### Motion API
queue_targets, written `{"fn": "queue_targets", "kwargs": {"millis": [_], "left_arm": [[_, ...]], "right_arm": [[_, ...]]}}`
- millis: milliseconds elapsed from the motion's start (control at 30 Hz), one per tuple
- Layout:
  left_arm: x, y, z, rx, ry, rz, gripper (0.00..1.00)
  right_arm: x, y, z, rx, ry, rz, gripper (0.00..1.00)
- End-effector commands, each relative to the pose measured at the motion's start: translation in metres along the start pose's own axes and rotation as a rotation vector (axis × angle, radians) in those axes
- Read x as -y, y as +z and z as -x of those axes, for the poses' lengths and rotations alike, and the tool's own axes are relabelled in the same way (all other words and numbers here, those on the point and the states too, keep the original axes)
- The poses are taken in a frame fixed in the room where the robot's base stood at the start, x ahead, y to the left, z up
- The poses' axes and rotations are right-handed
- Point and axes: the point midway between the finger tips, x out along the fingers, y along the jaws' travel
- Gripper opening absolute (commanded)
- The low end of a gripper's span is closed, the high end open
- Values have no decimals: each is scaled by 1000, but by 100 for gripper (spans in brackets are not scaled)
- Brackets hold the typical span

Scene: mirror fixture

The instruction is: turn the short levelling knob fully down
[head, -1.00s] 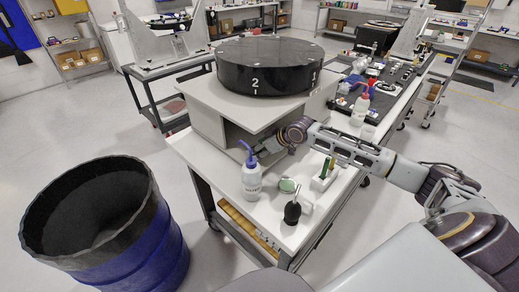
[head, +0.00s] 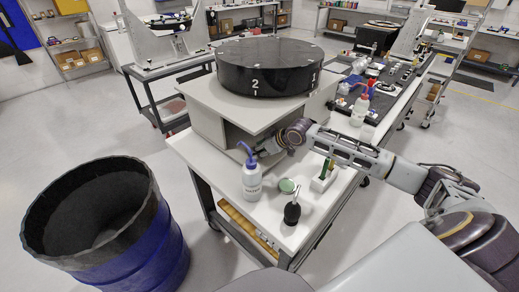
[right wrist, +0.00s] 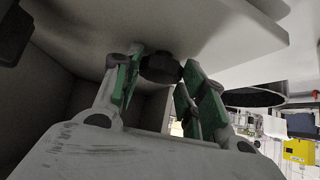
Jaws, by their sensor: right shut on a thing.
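The short levelling knob (right wrist: 160,68) is a small dark, round knob under the pale plate (right wrist: 215,25) in the right wrist view. My right gripper (right wrist: 162,72) has its green-padded fingers on either side of the knob, closed on it. In the head view my right gripper (head: 264,149) reaches under the overhanging front edge of the grey fixture plate (head: 222,104), and the knob is hidden there. A black disc (head: 270,72) marked 2 and 1 rests on the plate. My left gripper is not in view.
A wash bottle (head: 252,182), a small green-topped dish (head: 287,186), a black bulb (head: 292,212) and a small rack (head: 324,178) stand on the cart top close to my right arm. A blue drum (head: 105,225) stands on the floor at left.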

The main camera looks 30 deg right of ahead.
Motion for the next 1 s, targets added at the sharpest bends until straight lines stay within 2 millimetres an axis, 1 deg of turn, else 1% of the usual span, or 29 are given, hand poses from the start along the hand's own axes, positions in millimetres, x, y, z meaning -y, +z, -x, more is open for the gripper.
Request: {"fn": "queue_targets", "kwargs": {"millis": [367,467,800,1000], "left_arm": [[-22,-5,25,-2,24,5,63],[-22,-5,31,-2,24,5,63],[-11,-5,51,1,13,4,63],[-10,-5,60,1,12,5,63]], "right_arm": [[3,-2,2,0,79,-82,18],[4,-2,2,1,108,-111,18],[7,-3,1,-1,209,-214,18],[8,-3,0,0,270,-276,18]]}}
